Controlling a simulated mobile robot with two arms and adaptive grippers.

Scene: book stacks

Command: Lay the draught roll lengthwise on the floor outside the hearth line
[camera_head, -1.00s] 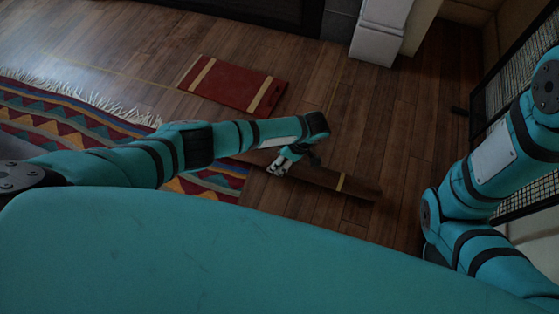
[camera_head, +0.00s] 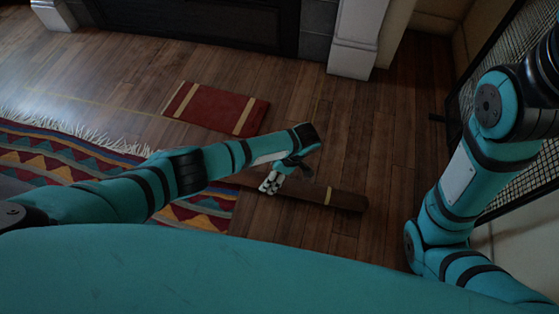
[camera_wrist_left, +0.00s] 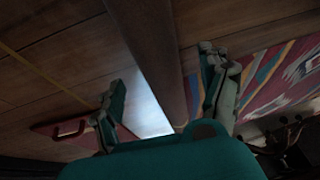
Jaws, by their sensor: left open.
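The draught roll (camera_head: 345,199) is a long dark brown roll with a yellow band near its right end. It appears to lie on the wooden floor, its left part hidden behind my left arm. My left gripper (camera_head: 270,183) is over the roll, left of the band. In the left wrist view the roll (camera_wrist_left: 152,55) runs between the two spread fingers of my open gripper (camera_wrist_left: 165,100), with visible gaps on both sides. A thin yellowish line (camera_head: 75,97) on the floor, perhaps the hearth line, lies at the upper left. My right gripper is out of view.
A patterned fringed rug (camera_head: 60,160) covers the left floor. A dark fireplace front (camera_head: 200,22) and pale pillar (camera_head: 353,40) stand behind. A mesh screen (camera_head: 510,85) is at the right. Floor between is bare.

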